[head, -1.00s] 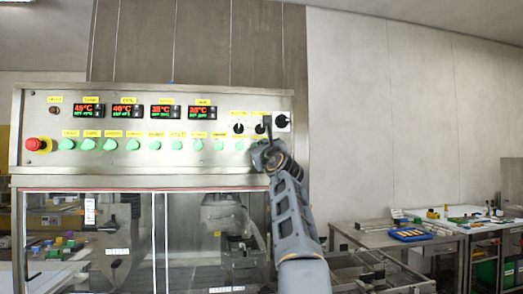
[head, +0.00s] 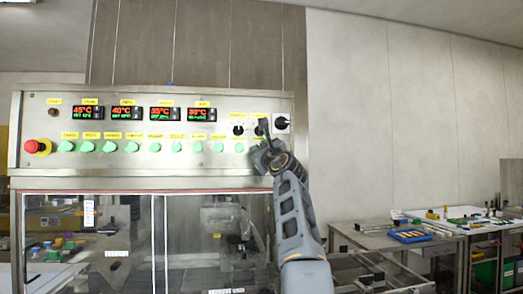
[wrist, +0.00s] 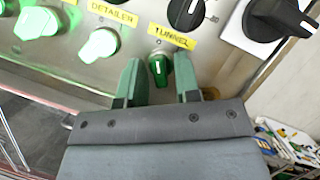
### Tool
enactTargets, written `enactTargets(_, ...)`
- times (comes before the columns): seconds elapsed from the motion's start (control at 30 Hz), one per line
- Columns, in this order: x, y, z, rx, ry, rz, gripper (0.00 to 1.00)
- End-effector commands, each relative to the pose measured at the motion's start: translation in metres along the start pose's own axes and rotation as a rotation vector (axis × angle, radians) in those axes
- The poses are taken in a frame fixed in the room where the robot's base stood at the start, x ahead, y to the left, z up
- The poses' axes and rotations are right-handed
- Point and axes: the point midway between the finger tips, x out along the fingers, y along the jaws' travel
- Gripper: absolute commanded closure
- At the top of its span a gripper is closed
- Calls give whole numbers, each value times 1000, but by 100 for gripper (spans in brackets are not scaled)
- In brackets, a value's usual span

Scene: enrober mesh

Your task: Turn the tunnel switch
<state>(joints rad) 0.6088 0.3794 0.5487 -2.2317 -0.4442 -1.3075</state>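The tunnel switch (wrist: 158,70) is a small round green knob with a pale pointer line, below the yellow TUNNEL label (wrist: 172,36) in the wrist view. It looks darker than the glowing green knobs to its left. My gripper (wrist: 158,60) is open, one green-grey finger on each side of the knob in the picture. I cannot tell whether either finger touches it. In the head view my gripper (head: 262,138) is at the right end of the panel's lower row and hides the tunnel switch.
The detailer knob (wrist: 98,40) glows left of my fingers. A black rotary knob (wrist: 186,12) sits just above, and a large black switch (wrist: 278,18) is at upper right. A red emergency button (head: 36,146) is at the panel's far left. Tables stand at right.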

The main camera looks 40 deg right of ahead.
Motion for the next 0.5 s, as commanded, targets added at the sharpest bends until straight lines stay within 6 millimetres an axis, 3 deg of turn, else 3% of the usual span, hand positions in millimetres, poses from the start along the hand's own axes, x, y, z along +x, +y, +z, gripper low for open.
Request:
enactTargets(0.33, -2, 1, -1, 0, 1, 1, 62)
enactTargets(0.5, -20, 2, -4, 0, 0, -1, 62)
